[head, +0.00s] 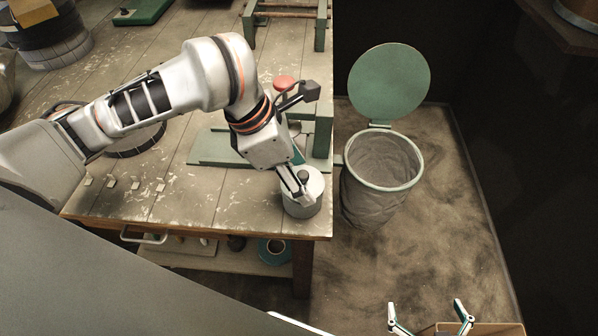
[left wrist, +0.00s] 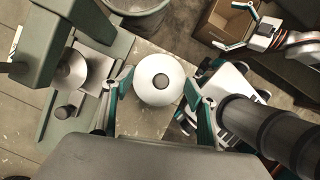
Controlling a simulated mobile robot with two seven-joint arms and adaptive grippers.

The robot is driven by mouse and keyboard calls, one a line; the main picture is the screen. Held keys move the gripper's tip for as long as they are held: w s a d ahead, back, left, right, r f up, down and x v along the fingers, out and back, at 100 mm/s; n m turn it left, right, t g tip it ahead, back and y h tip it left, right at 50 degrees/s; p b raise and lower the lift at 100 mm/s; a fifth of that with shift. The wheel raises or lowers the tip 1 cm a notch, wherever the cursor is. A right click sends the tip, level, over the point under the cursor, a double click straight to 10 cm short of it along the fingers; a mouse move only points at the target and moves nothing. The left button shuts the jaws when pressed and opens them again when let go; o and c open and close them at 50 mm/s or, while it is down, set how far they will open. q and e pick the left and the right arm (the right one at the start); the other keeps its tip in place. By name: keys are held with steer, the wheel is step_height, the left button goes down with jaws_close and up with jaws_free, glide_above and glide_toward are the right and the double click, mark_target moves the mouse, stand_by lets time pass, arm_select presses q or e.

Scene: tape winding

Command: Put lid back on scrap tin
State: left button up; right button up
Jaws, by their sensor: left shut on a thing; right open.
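The scrap tin (head: 304,210) is a short grey cylinder at the front right corner of the workbench. Its round pale lid (head: 314,182) with a dark knob sits at the tin's top; I cannot tell if it is fully seated. In the left wrist view the lid (left wrist: 150,92) is seen from above and hides the tin's body. My left gripper (head: 299,188) is over the tin, its fingers on either side of the lid, shut on it. My right gripper (head: 427,312) is open and empty at the bottom of the head view, off the bench; it also shows in the left wrist view (left wrist: 230,27).
A green fixture (head: 225,147) with a red knob (head: 284,83) stands just behind the tin. A lined bin (head: 384,185) with its green lid (head: 390,80) raised stands on the floor right of the bench. A cardboard box (left wrist: 212,22) is near my right gripper.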

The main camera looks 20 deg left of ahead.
arm_select(q)
steer(key=shift+f+p, duration=0.1)
steer(key=shift+p, duration=0.6)
arm_select(e)
steer(key=shift+w+r, duration=0.25)
steer(key=shift+r, duration=0.3)
steer(key=shift+w+r, duration=0.2)
steer(key=shift+r, duration=0.35)
stand_by(1.2)
stand_by(0.3)
arm_select(q)
steer(key=o, duration=1.4)
steer(key=shift+o, duration=0.2)
